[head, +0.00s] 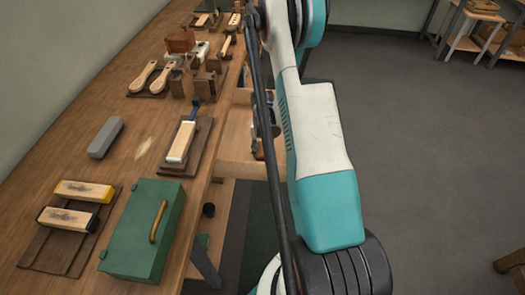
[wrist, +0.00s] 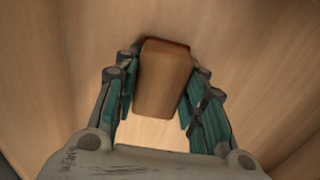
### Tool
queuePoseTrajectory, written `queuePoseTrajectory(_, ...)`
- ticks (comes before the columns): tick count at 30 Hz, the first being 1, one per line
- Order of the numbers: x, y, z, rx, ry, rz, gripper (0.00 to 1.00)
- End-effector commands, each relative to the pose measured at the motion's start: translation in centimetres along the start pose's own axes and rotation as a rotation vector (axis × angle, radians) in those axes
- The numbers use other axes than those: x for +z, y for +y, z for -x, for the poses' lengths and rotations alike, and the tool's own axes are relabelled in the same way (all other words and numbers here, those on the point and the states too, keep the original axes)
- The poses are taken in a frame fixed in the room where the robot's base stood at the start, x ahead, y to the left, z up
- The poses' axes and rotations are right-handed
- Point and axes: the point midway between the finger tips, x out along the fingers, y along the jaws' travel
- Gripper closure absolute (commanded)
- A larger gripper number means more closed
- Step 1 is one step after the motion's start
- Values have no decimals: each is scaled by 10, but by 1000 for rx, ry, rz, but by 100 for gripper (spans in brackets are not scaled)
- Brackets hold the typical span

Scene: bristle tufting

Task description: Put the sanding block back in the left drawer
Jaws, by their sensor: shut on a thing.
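The sanding block (wrist: 163,85) is a brown block in the wrist view, held between the fingers of my gripper (wrist: 166,78). My gripper is shut on it. Pale wooden surfaces (wrist: 255,55) surround the block and fingers, looking like the inside of a drawer; whether the block touches the bottom I cannot tell. In the head view an open wooden drawer (head: 236,170) sticks out from the bench front, partly behind my arm. My arm hides the gripper and block there.
Open floor (head: 430,130) lies to the right.

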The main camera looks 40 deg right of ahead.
Motion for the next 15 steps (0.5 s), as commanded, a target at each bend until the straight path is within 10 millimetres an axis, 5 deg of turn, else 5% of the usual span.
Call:
queuePoseTrajectory(5,0,0,-2,0,0,0,92)
queuePoseTrajectory(6,0,0,-3,0,0,0,60)
queuePoseTrajectory(9,0,0,-2,0,0,0,42)
queuePoseTrajectory(15,0,0,-2,0,0,0,42)
